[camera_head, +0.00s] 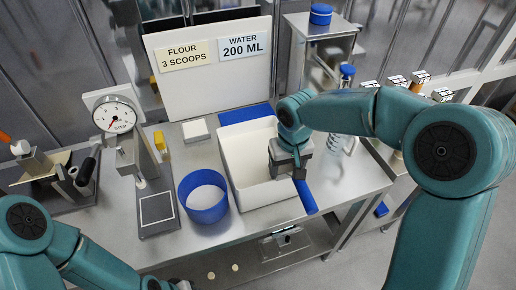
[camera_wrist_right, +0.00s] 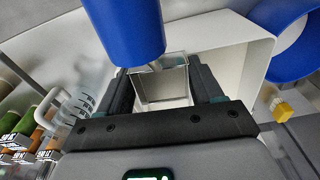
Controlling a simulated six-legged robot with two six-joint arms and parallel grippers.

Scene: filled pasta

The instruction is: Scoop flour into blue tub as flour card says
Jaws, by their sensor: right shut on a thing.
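The flour card (camera_head: 183,56) on the white board reads "FLOUR 3 SCOOPS". The blue tub (camera_head: 203,195) stands on the table left of the white bin; its inside looks pale, and I cannot tell how much flour is in it. It also shows in the right wrist view (camera_wrist_right: 292,42). My right gripper (camera_head: 288,172) is over the right side of the white bin (camera_head: 236,150), shut on a scoop with a blue handle (camera_head: 306,197). The right wrist view shows the handle (camera_wrist_right: 125,30) and the square scoop head (camera_wrist_right: 162,82) between the fingers. My left gripper's fingers are out of frame.
A dial scale (camera_head: 118,117) stands left of the tub, with a yellow item (camera_head: 160,141) beside it. A water card (camera_head: 243,46) reads "200 ML".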

